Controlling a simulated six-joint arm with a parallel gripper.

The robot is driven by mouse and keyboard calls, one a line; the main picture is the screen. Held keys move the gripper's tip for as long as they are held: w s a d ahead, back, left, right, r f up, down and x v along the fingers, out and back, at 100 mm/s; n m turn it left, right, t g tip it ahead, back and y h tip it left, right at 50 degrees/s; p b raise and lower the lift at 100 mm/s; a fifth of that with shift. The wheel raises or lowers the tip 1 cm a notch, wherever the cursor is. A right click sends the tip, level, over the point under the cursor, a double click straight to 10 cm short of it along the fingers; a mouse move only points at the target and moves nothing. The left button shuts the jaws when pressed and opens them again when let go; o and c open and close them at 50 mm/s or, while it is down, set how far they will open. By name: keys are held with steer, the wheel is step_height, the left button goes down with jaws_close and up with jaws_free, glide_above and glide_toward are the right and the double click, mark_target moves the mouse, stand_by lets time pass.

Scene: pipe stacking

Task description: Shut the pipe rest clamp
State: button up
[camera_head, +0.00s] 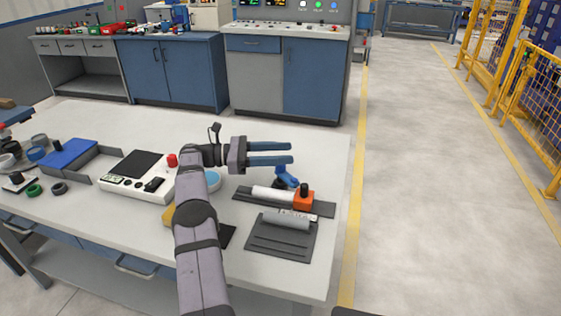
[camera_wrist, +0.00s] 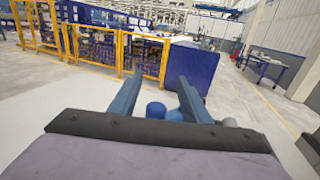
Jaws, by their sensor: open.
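My gripper (camera_head: 291,153) is open and empty, its two blue fingers pointing right above the table; the fingers also show in the wrist view (camera_wrist: 160,78). A blue clamp part (camera_head: 287,178) stands raised at the back of the pipe rest, just below and in front of the fingers, apart from them as far as I can tell. In the wrist view a blue rounded part (camera_wrist: 155,110) shows low between the fingers. A white pipe (camera_head: 270,193) lies on the dark rest base (camera_head: 321,209), beside an orange block (camera_head: 303,201) with a black knob.
A dark grooved rack (camera_head: 268,246) with a grey pipe (camera_head: 285,222) lies nearer the front. A white control box (camera_head: 128,185) with a red button, a blue-lidded tray (camera_head: 68,154) and several rings are to the left. The table's right edge is close to the rest. Yellow fencing stands beyond.

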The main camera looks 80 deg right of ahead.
step_height(320, 180, up, 6)
steer(key=shift+r+p, duration=0.25)
steer(key=shift+p, duration=0.15)
steer(key=shift+c, duration=0.5)
